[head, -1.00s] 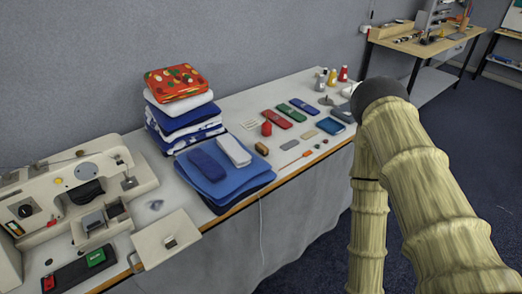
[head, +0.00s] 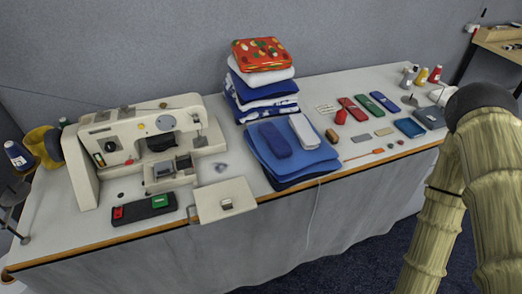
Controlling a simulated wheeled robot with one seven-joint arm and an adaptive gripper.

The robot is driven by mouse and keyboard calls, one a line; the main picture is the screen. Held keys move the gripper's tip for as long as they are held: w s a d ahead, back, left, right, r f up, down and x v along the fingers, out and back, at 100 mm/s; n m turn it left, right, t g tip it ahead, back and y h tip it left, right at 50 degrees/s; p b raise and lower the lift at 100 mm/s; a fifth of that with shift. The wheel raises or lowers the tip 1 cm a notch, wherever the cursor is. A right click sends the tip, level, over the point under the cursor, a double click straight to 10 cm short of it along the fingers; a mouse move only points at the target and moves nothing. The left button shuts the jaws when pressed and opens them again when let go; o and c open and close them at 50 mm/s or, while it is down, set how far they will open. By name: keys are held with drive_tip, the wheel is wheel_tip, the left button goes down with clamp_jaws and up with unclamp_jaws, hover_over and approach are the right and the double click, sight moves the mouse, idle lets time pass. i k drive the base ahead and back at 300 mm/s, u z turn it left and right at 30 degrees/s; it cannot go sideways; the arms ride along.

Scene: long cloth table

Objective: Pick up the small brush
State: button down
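I cannot tell for sure which thing is the small brush. A small brown block-like item (head: 331,135) lies on the table just right of the blue cloth stack, and may be it. A thin tool with an orange end (head: 378,151) lies near the table's front edge, and may be a brush or another tool. Both lie free on the table. My arm is at the right of the head view, off the front of the table. My gripper does not show.
A sewing machine (head: 150,140) stands at left on the long table (head: 330,198). Folded cloths (head: 262,85) are stacked in the middle, with blue cloths (head: 265,157) in front. Red and green cases (head: 369,105), a blue tray (head: 409,128) and thread spools (head: 421,75) lie at right.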

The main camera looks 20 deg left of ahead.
sight(331, 135)
drive_tip(key=z, duration=0.8)
drive_tip(key=i, duration=0.65)
drive_tip(key=u, duration=0.25)
